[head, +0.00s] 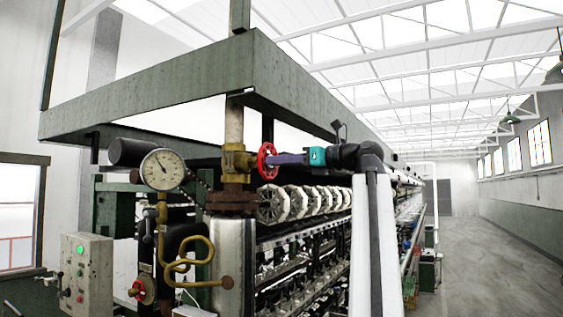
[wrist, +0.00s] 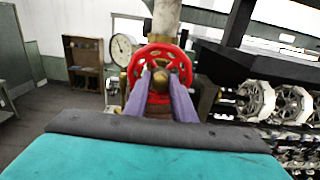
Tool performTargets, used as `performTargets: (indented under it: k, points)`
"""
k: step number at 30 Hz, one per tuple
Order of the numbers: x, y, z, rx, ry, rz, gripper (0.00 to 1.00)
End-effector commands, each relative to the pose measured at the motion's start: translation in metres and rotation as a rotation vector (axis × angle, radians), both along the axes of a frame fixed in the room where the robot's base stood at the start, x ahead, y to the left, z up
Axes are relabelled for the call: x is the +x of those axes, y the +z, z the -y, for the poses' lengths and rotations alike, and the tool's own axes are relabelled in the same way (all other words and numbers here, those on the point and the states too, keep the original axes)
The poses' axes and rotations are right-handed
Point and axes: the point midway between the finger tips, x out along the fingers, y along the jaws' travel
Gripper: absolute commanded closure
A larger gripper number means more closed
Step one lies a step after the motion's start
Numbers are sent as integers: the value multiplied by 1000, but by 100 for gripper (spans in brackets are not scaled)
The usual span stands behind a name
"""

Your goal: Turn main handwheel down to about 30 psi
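The red main handwheel (head: 267,161) stands upright on the brass valve (head: 236,161) of the vertical pipe. It also shows, with open spokes, in the wrist view (wrist: 181,53). My gripper (head: 279,159) reaches it from the right with purple fingers. In the wrist view, the fingertips (wrist: 160,78) stand apart on either side of the wheel's brass hub; I cannot tell whether they touch it. The round white pressure gauge (head: 162,169) is left of the valve, its needle pointing up and slightly left. Its figures are too small to read. The gauge also shows in the wrist view (wrist: 122,48).
A second, smaller red handwheel (head: 146,290) sits low at left, near a curled brass pipe (head: 190,262). A grey control box (head: 87,270) stands further left. A green overhead beam (head: 190,85) runs above the valve. The aisle floor (head: 490,255) at right is clear.

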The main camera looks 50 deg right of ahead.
Motion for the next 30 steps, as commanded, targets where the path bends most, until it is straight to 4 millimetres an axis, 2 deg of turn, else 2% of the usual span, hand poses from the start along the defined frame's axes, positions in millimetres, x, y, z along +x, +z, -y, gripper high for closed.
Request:
performTargets:
  k: [1,3,11,30]
  points:
    - [0,0,0,0,1,0,88]
    - [0,0,0,0,1,0,99]
    - [0,2,-1,46,1,-11,99]
    - [0,0,0,453,1,-113,99]
